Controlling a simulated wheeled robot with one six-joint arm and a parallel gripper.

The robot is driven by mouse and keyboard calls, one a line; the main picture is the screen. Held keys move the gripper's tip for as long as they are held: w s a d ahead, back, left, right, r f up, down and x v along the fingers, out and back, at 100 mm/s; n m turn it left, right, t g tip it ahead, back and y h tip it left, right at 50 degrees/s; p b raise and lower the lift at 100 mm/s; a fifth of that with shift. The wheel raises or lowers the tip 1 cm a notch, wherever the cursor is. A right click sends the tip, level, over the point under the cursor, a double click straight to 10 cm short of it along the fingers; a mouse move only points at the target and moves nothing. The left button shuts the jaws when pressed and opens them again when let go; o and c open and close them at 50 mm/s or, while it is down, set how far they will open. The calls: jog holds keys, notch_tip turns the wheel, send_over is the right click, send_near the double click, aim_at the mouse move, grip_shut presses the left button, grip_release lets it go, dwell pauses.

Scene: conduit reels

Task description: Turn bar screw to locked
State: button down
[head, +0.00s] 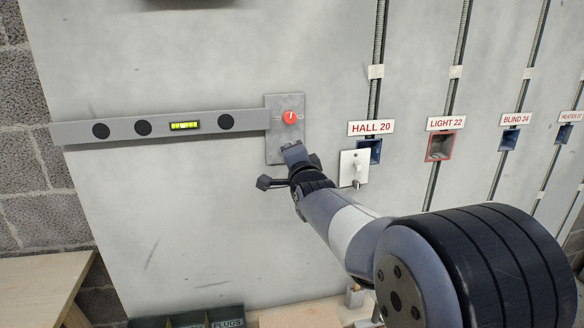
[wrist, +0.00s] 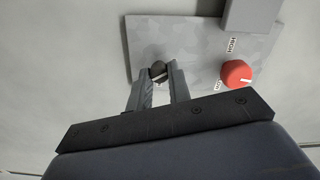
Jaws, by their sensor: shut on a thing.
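A grey plate (head: 272,150) is fixed on the wall panel at the right end of a long grey bar (head: 75,131). A red knob (head: 290,117) with a white pointer line sits on its upper part. My gripper (head: 293,147) is at the plate's lower part, below the red knob. In the wrist view my gripper (wrist: 158,78) is shut on a small dark round knob (wrist: 157,68) with a pale line. The head view hides this dark knob behind my gripper. The red knob is untouched.
The bar carries a green level vial (head: 185,125) and black discs. A white switch box (head: 350,168) hangs close right of my gripper, under the HALL 20 label (head: 371,128). Further right is a red-framed box (head: 440,147). A wooden bench (head: 35,285) stands lower left.

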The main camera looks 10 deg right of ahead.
jog(key=m+b, duration=0.3)
jog(key=m, duration=0.3)
jog(key=shift+f, duration=0.1)
dwell(0.5)
jog(key=c, duration=1.3)
grip_release()
jog(key=s+b, duration=0.1)
jog(key=s, duration=0.9)
jog(key=shift+s, duration=0.4)
jog(key=shift+w+p, duration=0.45)
jog(key=shift+w, duration=5)
